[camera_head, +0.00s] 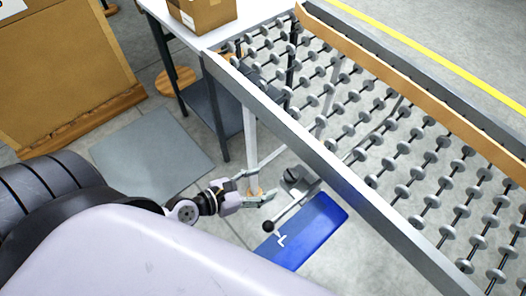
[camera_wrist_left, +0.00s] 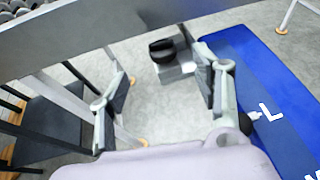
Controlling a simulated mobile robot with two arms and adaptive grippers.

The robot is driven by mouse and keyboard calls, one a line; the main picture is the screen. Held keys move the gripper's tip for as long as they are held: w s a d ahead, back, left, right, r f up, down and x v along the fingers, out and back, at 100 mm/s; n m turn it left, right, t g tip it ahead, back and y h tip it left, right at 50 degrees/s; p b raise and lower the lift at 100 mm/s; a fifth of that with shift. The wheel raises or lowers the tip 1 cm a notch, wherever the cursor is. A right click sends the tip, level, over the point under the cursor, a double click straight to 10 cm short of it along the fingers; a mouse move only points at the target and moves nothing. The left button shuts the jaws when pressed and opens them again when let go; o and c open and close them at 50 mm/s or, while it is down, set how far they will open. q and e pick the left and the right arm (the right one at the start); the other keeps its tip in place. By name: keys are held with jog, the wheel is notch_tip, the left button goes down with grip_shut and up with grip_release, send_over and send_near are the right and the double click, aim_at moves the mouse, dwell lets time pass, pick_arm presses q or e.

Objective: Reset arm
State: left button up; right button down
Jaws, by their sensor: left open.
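My left gripper (camera_head: 258,188) reaches in from the left in the head view, low beside the roller conveyor's side rail (camera_head: 300,140). Its fingers are spread with nothing between them. In the left wrist view my left gripper (camera_wrist_left: 162,64) also shows open, one finger on each side. A grey block with a black top (camera_wrist_left: 165,52) shows beyond the gap between the fingers, apart from them as far as I can tell. My right gripper is not in view.
A blue mat (camera_head: 315,232) lies on the floor right of the gripper. A conveyor leg (camera_head: 250,135) stands close behind it. A white table (camera_head: 205,38) holds a cardboard box (camera_head: 205,12). A grey floor plate (camera_head: 150,155) lies left, near a large cardboard stack (camera_head: 65,75).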

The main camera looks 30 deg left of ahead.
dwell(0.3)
pick_arm(q)
jog(key=s+a+f+n+g+y, duration=0.1)
jog(key=s+a+f+n+y, duration=0.2)
jog(key=f+n, duration=0.6)
jog(key=s+a+f+n+g+y, duration=0.1)
jog(key=s+a+f+n+g, duration=0.2)
jog(key=f+n, duration=0.55)
jog(key=s+a+f+n+y, duration=0.3)
jog(key=a+f+n, duration=0.3)
jog(key=f, duration=0.5)
jog(key=s+d+f+n+g, duration=0.3)
jog(key=s+f+n, duration=0.3)
jog(key=s+n, duration=0.2)
jog(key=s+d+f+n+g+b, duration=0.1)
jog(key=s+d+f+n+g, duration=0.2)
jog(key=s+f+n, duration=0.3)
jog(key=s+d+n, duration=0.1)
jog(key=s+n, duration=0.1)
jog(key=s, duration=0.3)
jog(key=shift+g, duration=0.4)
